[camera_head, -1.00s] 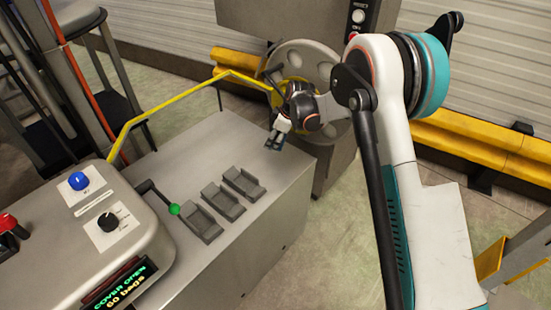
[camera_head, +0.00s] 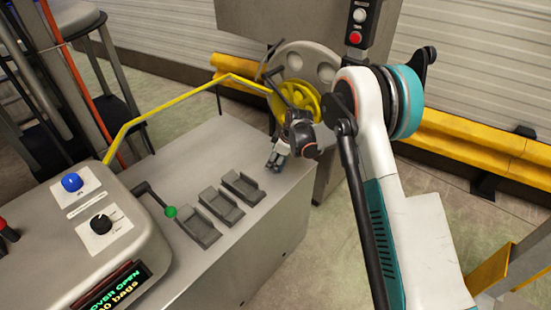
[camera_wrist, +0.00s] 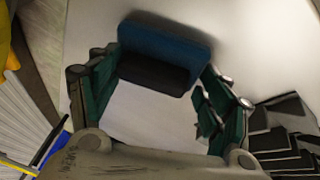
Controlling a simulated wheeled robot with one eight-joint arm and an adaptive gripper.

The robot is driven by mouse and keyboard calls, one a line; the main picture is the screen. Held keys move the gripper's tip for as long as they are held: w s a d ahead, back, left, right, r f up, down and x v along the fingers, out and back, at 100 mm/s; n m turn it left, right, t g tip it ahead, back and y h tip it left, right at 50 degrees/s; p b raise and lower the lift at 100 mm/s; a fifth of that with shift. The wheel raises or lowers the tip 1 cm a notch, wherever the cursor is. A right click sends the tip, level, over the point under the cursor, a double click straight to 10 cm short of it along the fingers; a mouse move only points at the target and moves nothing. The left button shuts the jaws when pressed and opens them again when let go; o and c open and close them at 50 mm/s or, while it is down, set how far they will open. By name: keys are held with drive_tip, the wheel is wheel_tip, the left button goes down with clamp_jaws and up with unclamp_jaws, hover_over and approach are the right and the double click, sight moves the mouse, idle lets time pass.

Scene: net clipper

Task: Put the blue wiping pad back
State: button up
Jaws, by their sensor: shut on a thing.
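The blue wiping pad (camera_wrist: 165,42) shows in the wrist view, with a dark block-shaped grip (camera_wrist: 150,74) on its near side. My gripper (camera_wrist: 160,76) is shut on this grip, one finger at each end. The head view shows my gripper (camera_head: 276,160) over the far right end of the grey cabinet top (camera_head: 215,160), beyond a row of grey holders (camera_head: 221,206). In that view the pad cannot be made out. The pad is above or on the pale surface; I cannot tell whether they touch.
The grey holders also show at the right of the wrist view (camera_wrist: 280,138). A lever with a green knob (camera_head: 171,212) stands left of them. A yellow bar (camera_head: 165,105) runs behind the cabinet top towards a yellow handwheel (camera_head: 295,100). A control box (camera_head: 85,245) stands at the left.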

drive_tip(key=shift+f, duration=0.15)
drive_tip(key=o, duration=1.4)
drive_tip(key=s+d+r+m+t+h+p, duration=0.15)
drive_tip(key=s+d+r, duration=0.4)
drive_tip(key=r, duration=0.55)
drive_tip(key=s+d+r+m+p, duration=0.1)
drive_tip(key=s+d+r+m, duration=0.25)
drive_tip(key=s+r, duration=0.55)
drive_tip(key=s+d+r+m+p, duration=0.15)
drive_tip(key=s+d+r, duration=0.3)
drive_tip(key=r, duration=0.85)
drive_tip(key=s+d+m, duration=0.3)
drive_tip(key=s, duration=0.5)
drive_tip(key=s+d+r+m+t+h, duration=0.1)
drive_tip(key=s+d+m, duration=0.1)
drive_tip(key=s, duration=0.6)
drive_tip(key=s+d+m+t+h, duration=0.1)
drive_tip(key=s+d+m, duration=0.2)
drive_tip(key=s, duration=0.5)
drive_tip(key=shift+d+r+m+t, duration=0.25)
drive_tip(key=shift+d+m, duration=0.1)
drive_tip(key=shift+d, duration=0.5)
